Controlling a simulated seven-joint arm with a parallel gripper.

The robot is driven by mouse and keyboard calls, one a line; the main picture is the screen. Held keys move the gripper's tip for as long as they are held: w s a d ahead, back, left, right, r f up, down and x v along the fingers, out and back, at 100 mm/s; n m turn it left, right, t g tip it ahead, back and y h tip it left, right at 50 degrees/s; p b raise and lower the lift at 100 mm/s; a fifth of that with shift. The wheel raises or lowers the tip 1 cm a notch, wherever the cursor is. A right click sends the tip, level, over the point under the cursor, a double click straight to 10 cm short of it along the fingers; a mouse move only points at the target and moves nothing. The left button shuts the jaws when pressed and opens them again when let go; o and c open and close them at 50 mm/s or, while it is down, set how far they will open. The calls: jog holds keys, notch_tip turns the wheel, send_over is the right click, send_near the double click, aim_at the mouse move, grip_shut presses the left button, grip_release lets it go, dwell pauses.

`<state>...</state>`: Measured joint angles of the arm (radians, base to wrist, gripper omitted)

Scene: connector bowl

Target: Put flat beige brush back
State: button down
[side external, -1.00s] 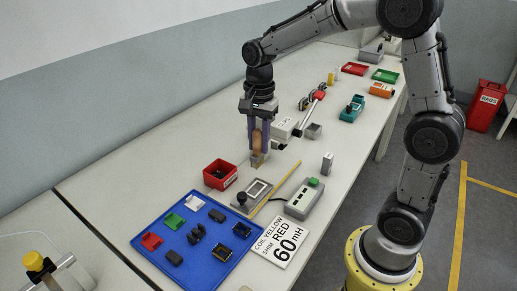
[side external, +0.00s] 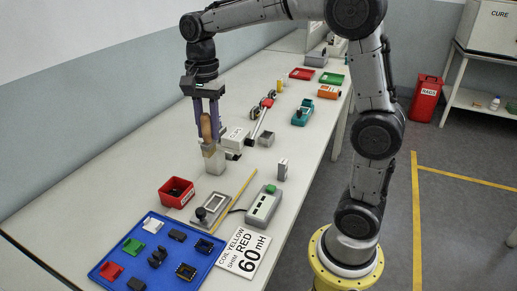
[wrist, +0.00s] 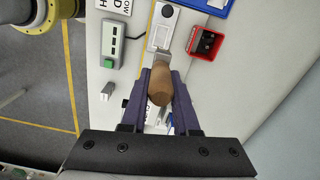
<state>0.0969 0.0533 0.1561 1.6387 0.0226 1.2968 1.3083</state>
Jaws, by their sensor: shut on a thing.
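My gripper (side external: 206,135) is shut on the brush (side external: 207,127), gripping its brown wooden handle. The brush points down, with its flat beige end lowest. The bristle tip is not clear there.
A red bin (side external: 176,192) and a grey fixture with a black knob (side external: 212,208) stand nearer the camera. A blue parts tray (side external: 130,248) lies at the front.

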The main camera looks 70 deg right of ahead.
notch_tip(320, 180, up, 4)
jog(key=shift+f, duration=0.1)
jog(key=w+d+r, duration=0.1)
jog(key=w+d, duration=0.3)
jog(key=d, duration=0.6)
jog(key=s+d+f, duration=0.1)
jog(key=s+d, duration=0.1)
jog(key=d, duration=1.1)
jog(key=s+d, duration=0.2)
jog(key=d, duration=1.1)
jog(key=shift+d+f, duration=0.1)
jog(key=shift+f, duration=10.75)
jog(key=shift+f, duration=0.15)
jog(key=c, duration=0.7)
grip_release()
jog(key=shift+o, duration=0.2)
